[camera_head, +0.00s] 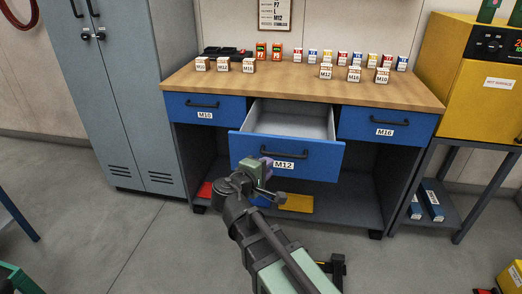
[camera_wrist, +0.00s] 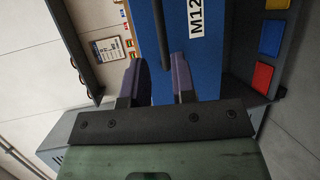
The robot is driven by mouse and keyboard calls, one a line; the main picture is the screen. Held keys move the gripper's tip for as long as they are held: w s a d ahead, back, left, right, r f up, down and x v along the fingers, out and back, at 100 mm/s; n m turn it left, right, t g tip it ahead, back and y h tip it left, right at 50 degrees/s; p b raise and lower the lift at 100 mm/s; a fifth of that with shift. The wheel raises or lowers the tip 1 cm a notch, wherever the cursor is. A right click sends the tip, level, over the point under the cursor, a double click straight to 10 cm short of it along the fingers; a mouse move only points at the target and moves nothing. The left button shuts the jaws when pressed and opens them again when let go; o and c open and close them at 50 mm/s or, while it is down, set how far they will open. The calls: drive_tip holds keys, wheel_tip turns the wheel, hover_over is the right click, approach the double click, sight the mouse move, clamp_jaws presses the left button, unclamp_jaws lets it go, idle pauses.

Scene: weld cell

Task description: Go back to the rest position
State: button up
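My gripper (camera_head: 266,165) is in front of the blue M12 drawer (camera_head: 324,158), near the left end of its handle. In the wrist view the fingers of my gripper (camera_wrist: 160,66) are apart, with nothing held between them. The drawer's dark handle (camera_wrist: 160,38) shows beyond and between the fingertips, and the blue drawer front (camera_wrist: 208,60) is behind them. I cannot tell the exact gap to the handle. The M12 drawer is pulled out, and its visible interior looks empty.
The workbench (camera_head: 300,83) carries several labelled small boxes and coloured containers. Drawers M10 (camera_head: 180,107) and M16 (camera_head: 390,122) are shut. A grey locker (camera_head: 128,80) stands left and a yellow oven (camera_head: 470,90) right. Coloured trays (camera_head: 298,203) lie on the lower shelf. Floor in front is largely clear.

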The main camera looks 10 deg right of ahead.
drive_tip(key=s+d+f+m+g+y, duration=0.4)
drive_tip(key=s+f+m+g+y, duration=0.45)
drive_tip(key=s+f+g, duration=0.45)
drive_tip(key=s+d+m+y, duration=0.2)
drive_tip(key=d+m, duration=0.1)
drive_tip(key=d, duration=0.2)
wheel_tip(320, 180, up, 21)
drive_tip(key=p, duration=2.2)
drive_tip(key=shift+w+a+n+t, duration=0.15)
drive_tip(key=shift+a+n+t, duration=0.2)
drive_tip(key=shift+a+t, duration=0.1)
